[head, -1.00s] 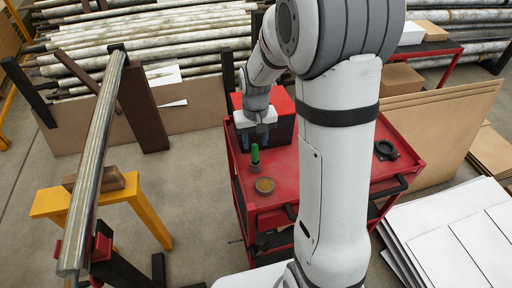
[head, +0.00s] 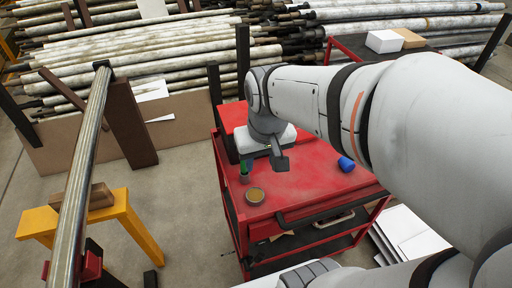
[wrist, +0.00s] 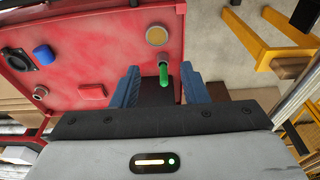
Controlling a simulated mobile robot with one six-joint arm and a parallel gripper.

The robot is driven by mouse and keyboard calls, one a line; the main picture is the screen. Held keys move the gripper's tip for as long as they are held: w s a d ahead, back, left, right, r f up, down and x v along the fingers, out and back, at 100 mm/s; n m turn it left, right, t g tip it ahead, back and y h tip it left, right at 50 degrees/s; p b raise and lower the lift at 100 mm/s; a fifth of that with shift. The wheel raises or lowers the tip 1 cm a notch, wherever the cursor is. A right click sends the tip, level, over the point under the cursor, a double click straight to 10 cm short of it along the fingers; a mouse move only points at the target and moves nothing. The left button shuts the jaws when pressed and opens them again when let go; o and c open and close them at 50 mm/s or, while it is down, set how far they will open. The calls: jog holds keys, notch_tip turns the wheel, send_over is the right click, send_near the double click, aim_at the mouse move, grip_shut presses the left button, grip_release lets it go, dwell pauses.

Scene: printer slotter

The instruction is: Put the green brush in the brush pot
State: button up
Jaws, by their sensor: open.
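The green brush (wrist: 163,76) stands upright on the red cart top, its lower end in or on a small grey cylinder (wrist: 163,57). It also shows in the head view (head: 245,165). A round pot with a tan top (wrist: 156,36), probably the brush pot, stands beside it, nearer the cart's front edge in the head view (head: 255,196). My gripper (wrist: 160,68) is open, its two blue fingers either side of the brush in the wrist view and apart from it. In the head view the fingers are mostly hidden. Whether the brush lies fully between them in depth, I cannot tell.
A blue cylinder (wrist: 42,53), a black ring-shaped part (wrist: 17,58) and a red cylinder (wrist: 93,91) are on the cart (head: 310,182). A yellow trestle (head: 128,205) and a long metal pipe (head: 80,180) stand to the left. Floor is free between trestle and cart.

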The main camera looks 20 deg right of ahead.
jog(key=s, duration=0.3)
jog(key=shift+s+d+f, duration=0.15)
jog(key=shift+s+f, duration=0.05)
jog(key=shift+s, duration=0.1)
jog(key=shift+c, duration=0.4)
